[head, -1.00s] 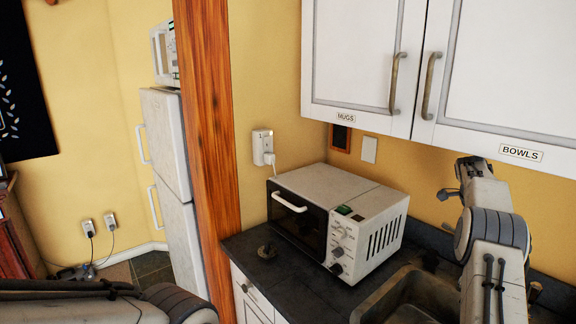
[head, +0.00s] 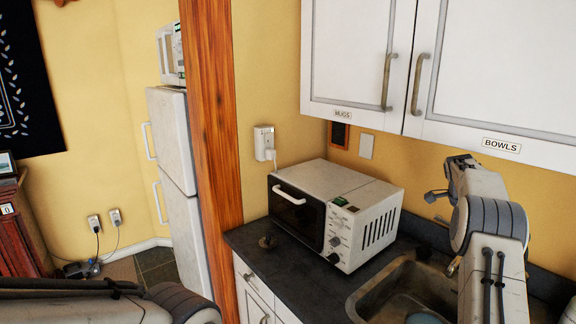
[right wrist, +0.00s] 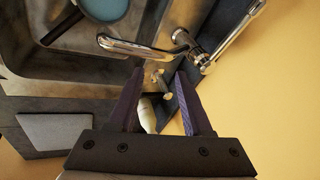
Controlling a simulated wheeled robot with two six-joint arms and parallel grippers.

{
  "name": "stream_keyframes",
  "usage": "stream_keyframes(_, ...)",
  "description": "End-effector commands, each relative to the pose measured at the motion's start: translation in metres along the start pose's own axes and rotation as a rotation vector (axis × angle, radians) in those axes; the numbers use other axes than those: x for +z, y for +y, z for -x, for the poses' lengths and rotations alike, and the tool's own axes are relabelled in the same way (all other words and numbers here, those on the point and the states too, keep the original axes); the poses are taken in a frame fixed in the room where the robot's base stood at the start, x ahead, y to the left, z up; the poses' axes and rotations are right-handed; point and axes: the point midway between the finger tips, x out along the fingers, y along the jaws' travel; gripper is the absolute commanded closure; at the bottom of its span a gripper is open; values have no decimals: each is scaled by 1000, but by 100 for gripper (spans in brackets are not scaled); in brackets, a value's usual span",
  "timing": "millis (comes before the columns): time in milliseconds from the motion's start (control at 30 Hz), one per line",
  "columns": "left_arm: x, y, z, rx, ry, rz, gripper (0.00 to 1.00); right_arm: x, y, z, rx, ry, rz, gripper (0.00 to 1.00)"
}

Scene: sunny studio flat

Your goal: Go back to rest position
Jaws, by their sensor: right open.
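My right arm (head: 485,225) is raised at the right of the head view, in front of the wall and above the sink. My right gripper (right wrist: 158,80) is open in the right wrist view, its two dark fingers apart with nothing held. The metal faucet (right wrist: 150,49) and a pale object (right wrist: 147,114) show beyond and between the fingers. My left arm (head: 100,302) crosses the bottom left of the head view; its gripper is out of view.
The sink (head: 368,296) lies below my right arm, with a blue round dish (right wrist: 104,6) in it. A white microwave (head: 335,205) stands on the dark counter (head: 245,238). Shut cabinets (head: 355,60) hang above. A wooden post (head: 212,120) stands left of the counter.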

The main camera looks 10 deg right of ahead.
Motion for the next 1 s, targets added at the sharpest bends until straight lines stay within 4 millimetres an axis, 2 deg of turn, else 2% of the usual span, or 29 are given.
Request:
stream_keyframes(267, 0, 0, 0, 0, 0, 0, 50, 47, 28, 21, -10, -67, 296, 50)
stream_keyframes(367, 0, 0, 0, 0, 0, 0, 50, 73, 51, 35, -21, -107, 477, 50)
stream_keyframes(467, 0, 0, 0, 0, 0, 0, 50, 105, 88, 53, -45, -159, 718, 50)
stream_keyframes(500, 0, 0, 0, 0, 0, 0, 50, 117, 106, 60, -58, -181, 820, 50)
stream_keyframes(567, 0, 0, 0, 0, 0, 0, 50, 132, 134, 70, -79, -211, 973, 50)
stream_keyframes(700, 0, 0, 0, 0, 0, 0, 50, 157, 208, 91, -139, -274, 1319, 50)
stream_keyframes(900, 0, 0, 0, 0, 0, 0, 50, 163, 312, 108, -235, -335, 1751, 50)
stream_keyframes(1000, 0, 0, 0, 0, 0, 0, 50, 158, 352, 112, -277, -352, 1911, 50)
